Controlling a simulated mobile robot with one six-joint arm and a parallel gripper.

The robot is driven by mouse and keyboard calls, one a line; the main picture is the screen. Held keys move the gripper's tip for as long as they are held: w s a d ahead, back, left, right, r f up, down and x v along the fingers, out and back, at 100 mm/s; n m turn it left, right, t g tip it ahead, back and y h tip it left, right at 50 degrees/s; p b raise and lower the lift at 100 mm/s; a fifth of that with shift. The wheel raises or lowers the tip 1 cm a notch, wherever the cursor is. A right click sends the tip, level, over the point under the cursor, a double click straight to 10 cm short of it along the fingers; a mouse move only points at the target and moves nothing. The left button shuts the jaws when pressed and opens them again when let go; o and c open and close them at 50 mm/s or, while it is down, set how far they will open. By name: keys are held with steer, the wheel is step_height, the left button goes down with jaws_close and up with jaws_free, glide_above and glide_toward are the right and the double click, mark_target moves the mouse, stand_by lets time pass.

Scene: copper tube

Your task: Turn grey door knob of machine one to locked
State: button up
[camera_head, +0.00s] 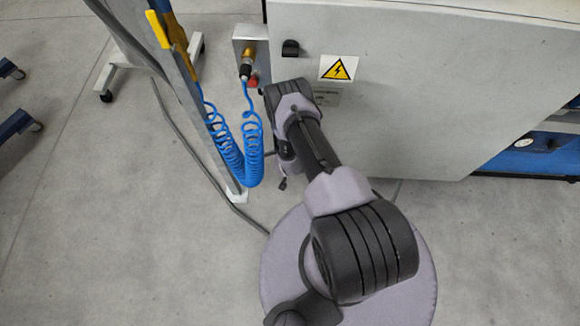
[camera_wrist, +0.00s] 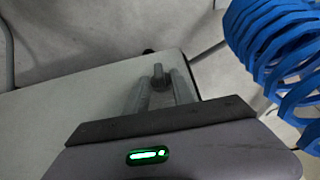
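In the wrist view, a small grey knob (camera_wrist: 158,76) stands on the pale machine panel (camera_wrist: 60,115), near its edge. My gripper (camera_wrist: 161,82) points at the panel with its two grey fingers apart. One finger is on each side of the knob, with what look like gaps between them; I cannot tell whether either touches it. In the head view the machine's pale front (camera_head: 420,90) fills the upper right. My arm hides the gripper and this knob there. The knob's marking or lock position is not readable.
A blue coiled hose (camera_head: 240,155) hangs left of my arm and shows close at right in the wrist view (camera_wrist: 275,50). A metal post (camera_head: 190,90) stands beside it. A black knob or latch (camera_head: 290,48) and a yellow warning sign (camera_head: 338,68) are on the machine.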

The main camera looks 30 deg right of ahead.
jaws_close()
steer(key=g+h, duration=0.1)
steer(key=w+a+n+g+h, duration=0.1)
steer(key=h, duration=0.1)
steer(key=shift+h, duration=0.3)
steer(key=shift+s, duration=0.1)
steer(key=shift+o, duration=1.5)
jaws_free()
steer(key=shift+f, duration=0.1)
steer(key=p+v, duration=0.7)
steer(key=v, duration=1)
steer(key=shift+w+r, duration=0.2)
steer(key=shift+r, duration=0.05)
